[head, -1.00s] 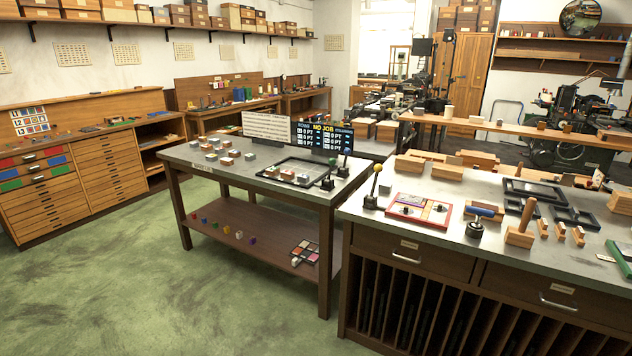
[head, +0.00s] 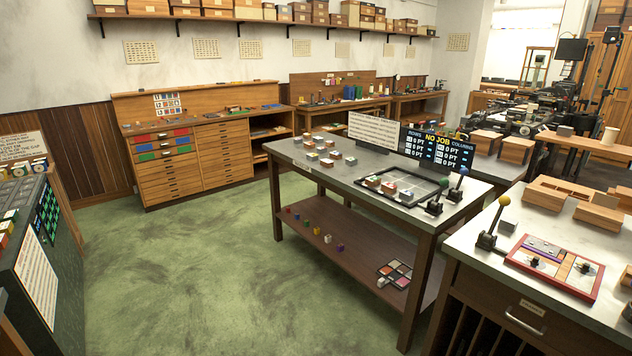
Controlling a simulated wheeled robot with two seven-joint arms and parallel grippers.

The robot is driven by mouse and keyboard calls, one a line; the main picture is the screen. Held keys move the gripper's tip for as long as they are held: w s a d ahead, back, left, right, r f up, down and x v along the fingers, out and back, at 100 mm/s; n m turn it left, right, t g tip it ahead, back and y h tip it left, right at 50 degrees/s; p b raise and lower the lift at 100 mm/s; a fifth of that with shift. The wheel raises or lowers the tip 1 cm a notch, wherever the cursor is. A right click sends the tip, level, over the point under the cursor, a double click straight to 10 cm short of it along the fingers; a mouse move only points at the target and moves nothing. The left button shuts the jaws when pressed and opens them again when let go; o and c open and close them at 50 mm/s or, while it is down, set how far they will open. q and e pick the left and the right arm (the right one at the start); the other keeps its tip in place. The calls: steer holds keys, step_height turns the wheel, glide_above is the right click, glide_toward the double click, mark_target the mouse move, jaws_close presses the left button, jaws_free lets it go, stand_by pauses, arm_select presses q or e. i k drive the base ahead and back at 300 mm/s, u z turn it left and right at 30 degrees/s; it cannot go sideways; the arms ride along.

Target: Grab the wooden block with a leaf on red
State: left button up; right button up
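Several small blocks (head: 325,163) stand on the grey-topped centre table (head: 372,160), some with reddish or brown sides and grey tops. A few more blocks (head: 388,187) stand in or at the dark-framed tray (head: 428,182) on that table. A red-framed board (head: 513,261) with inset panels lies on the bench at the right. All of these are too small to tell whether any carries a leaf on red. Neither of my grippers is in view.
A drawer cabinet (head: 166,185) stands against the back wall. A dark slanted rack (head: 50,245) stands at the left edge. The right bench (head: 470,240) is close to the centre table. Green floor (head: 210,270) lies open at the left and front.

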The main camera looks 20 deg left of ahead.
mark_target(386, 187)
steer(key=u, duration=0.65)
steer(key=i, duration=1.6)
steer(key=z, duration=0.95)
steer(key=i, duration=0.65)
steer(key=z, duration=0.75)
